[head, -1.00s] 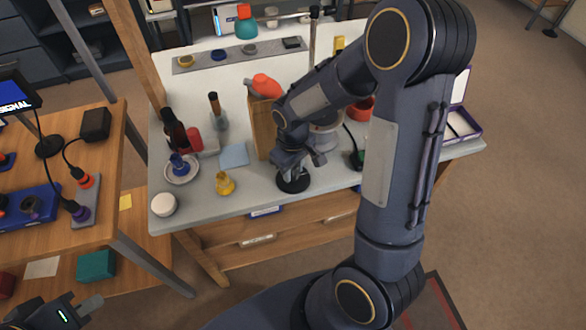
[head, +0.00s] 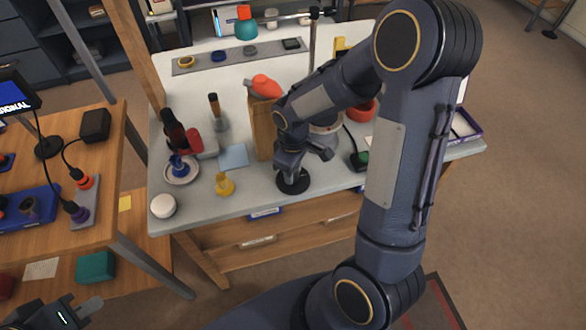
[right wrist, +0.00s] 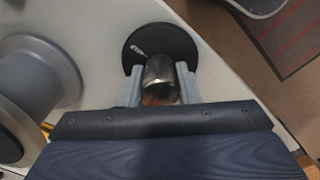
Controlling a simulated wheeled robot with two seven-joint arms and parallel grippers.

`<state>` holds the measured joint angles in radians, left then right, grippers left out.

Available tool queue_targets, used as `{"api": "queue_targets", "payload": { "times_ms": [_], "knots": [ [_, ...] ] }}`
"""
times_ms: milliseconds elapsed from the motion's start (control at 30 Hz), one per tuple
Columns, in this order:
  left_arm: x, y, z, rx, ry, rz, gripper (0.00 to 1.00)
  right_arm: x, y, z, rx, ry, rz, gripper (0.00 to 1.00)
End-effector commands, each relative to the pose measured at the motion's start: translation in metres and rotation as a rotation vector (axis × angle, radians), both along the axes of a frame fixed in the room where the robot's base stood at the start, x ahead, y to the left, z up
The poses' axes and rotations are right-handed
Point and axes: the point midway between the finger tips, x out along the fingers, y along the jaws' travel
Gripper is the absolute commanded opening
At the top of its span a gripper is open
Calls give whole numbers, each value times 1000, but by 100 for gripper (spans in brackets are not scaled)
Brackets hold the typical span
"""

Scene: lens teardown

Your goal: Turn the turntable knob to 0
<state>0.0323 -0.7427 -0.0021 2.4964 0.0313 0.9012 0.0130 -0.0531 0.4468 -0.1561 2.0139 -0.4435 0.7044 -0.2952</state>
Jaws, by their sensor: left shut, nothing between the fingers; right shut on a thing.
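The turntable (head: 293,185) shows as a black disc near the front edge of the bench in the head view. In the right wrist view the black disc (right wrist: 187,45) has a small white mark on its upper left. A metallic knob (right wrist: 165,72) stands in front of the disc. My right gripper (right wrist: 160,84) is shut on the knob, one finger on each side. In the head view my right gripper (head: 289,172) is over the disc and hides the knob. No scale or numbers can be read. My left gripper (head: 90,305) is shut and empty at the lower left.
A large grey round device (right wrist: 35,75) stands left of the disc in the right wrist view.

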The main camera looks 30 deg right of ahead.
Motion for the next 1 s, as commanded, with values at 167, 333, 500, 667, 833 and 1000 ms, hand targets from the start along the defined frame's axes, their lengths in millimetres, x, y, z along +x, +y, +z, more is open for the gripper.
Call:
{"api": "queue_targets", "payload": {
  "times_ms": [167, 333, 500, 667, 833, 1000],
  "knots": [
    [0, 0, 0, 0, 0, 0, 0, 1, 0, 1, 0, -2, -2, 45],
    [0, 0, 0, 0, 0, 0, 0, 0, 0, 0, 0, -1, -2, 52],
    [0, 0, 0, 0, 0, 0, 0, 0, 0, 1, 0, -1, -2, 52],
    [0, 0, 2, 0, 0, 0, 0, 1, 0, 18, 0, -6, -3, 52],
    [0, 0, 3, 0, 0, 0, 0, 2, 0, 48, 1, -8, -2, 52],
    [0, 0, 4, 0, 0, 0, 0, 1, 0, 71, 0, -4, -2, 52]
  ]
}}
